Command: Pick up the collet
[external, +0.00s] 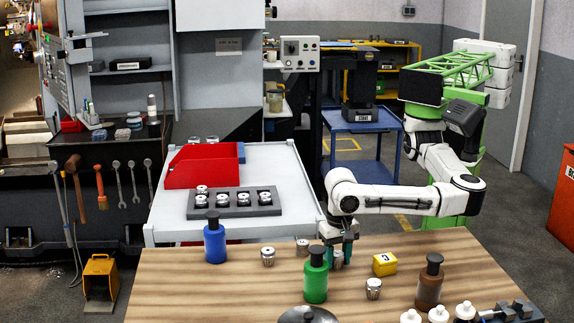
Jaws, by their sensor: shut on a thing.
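My gripper (339,256) reaches down to the wooden table behind the green bottle, its teal fingers on either side of a small silver collet (337,260). It is shut on this collet, which is at about table height; I cannot tell whether it touches the table. The green bottle partly hides the left finger. Other similar collets stand on the table: one to the left (268,257), one just left of the gripper (303,247), and one in front on the right (373,289).
A green bottle (315,280) stands close in front of my gripper. A yellow block (384,264) is just right of it. A blue bottle (215,242) and a brown bottle (430,284) stand farther out. Behind, a white cart (280,165) bears a red bin (203,167) and a grey collet rack (230,212).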

